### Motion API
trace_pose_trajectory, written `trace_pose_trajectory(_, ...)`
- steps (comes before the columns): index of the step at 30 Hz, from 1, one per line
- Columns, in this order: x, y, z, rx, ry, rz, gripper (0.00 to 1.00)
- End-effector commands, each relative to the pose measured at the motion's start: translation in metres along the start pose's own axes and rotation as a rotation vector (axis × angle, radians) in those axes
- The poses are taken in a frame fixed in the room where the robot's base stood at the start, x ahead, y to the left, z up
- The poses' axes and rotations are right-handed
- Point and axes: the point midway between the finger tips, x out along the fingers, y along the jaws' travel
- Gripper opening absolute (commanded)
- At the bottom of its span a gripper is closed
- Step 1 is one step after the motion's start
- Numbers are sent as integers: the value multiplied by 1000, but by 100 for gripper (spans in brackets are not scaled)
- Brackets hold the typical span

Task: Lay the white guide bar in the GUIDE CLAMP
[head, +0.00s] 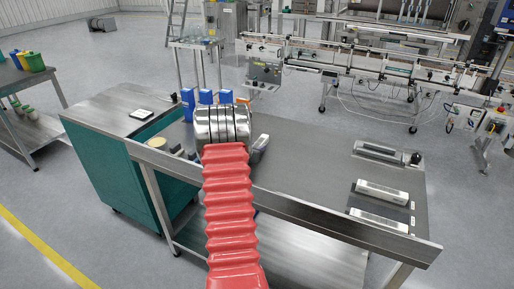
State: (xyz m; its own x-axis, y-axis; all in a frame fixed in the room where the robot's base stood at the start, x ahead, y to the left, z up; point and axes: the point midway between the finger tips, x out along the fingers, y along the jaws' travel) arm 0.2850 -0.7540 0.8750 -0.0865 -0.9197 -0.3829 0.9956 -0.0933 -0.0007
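My red-sleeved arm reaches over the steel bench (310,165), ending in a shiny ribbed metal section. My gripper's fingers are hidden behind that section. Two pale bars lie at the bench's right end: one (382,191) farther back and one (379,220) nearer the front edge, each by a dark base. I cannot tell which, if either, is the white guide bar. A grey fixture with a dark knob-like end (388,153) sits behind them. It may be the GUIDE CLAMP, but no label is readable. A grey piece with a dark end (260,148) shows just right of my wrist.
Blue boxes (188,103) stand behind my wrist. A teal cabinet (140,185) with a steel top adjoins the bench on the left. A raised steel rail (310,218) runs along the bench's near side. The middle of the bench top is clear. A conveyor line (385,65) stands behind.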

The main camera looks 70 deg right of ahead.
Motion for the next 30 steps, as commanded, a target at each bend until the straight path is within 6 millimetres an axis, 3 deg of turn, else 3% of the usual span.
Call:
trace_pose_trajectory(6,0,0,0,0,0,0,45)
trace_pose_trajectory(17,-3,0,3,1,-1,0,45)
trace_pose_trajectory(23,-22,1,3,0,-1,1,45)
trace_pose_trajectory(30,-57,1,3,0,-1,2,45)
